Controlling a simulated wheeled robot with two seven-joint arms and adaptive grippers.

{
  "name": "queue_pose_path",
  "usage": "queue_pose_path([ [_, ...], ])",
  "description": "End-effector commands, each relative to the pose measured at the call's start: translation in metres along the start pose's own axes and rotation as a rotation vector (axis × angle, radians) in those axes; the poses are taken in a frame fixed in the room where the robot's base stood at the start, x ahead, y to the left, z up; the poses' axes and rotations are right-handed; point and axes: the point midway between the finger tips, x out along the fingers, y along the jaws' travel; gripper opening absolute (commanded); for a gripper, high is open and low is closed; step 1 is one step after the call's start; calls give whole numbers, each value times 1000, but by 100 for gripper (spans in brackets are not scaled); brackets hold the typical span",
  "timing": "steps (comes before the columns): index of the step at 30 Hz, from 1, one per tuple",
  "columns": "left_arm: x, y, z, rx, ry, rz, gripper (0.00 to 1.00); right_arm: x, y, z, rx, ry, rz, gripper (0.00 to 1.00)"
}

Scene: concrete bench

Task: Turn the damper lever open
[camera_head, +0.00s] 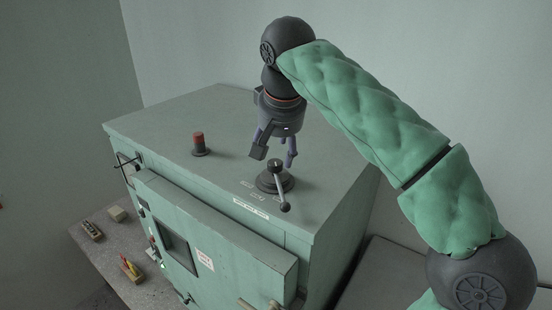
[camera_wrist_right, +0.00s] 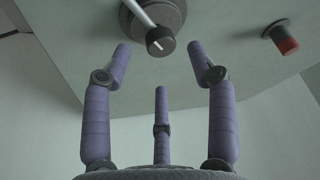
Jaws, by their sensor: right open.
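The damper lever (camera_head: 283,193) stands on a round dark base (camera_head: 266,184) on top of the green cabinet (camera_head: 225,120). Its light rod slopes down toward the front edge and ends in a dark knob. My right gripper (camera_head: 275,158) hangs just above the lever base, fingers pointing down, open and empty. In the right wrist view the lever's hub (camera_wrist_right: 160,40) shows beyond the spread fingers (camera_wrist_right: 163,75), apart from them. My left gripper is not in view.
A red-capped post (camera_head: 199,143) stands on the cabinet top, left of the lever; it also shows in the right wrist view (camera_wrist_right: 284,40). A label (camera_head: 251,208) lies near the front edge. Small items (camera_head: 131,268) rest on the lower bench at left.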

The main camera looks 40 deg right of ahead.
Motion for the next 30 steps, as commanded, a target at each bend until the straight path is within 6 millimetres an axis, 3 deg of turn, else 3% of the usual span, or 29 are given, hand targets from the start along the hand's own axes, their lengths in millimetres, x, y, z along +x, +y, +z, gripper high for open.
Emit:
queue_pose_path([
  [3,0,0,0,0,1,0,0,20,1,1,1,-3,2,58],
  [9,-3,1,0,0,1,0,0,40,0,0,0,1,0,58],
  [21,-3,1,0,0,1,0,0,47,0,0,0,1,-1,58],
  [27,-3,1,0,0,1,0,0,47,0,0,-1,1,-1,2],
  [30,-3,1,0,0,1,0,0,46,0,0,0,2,-2,0],
])
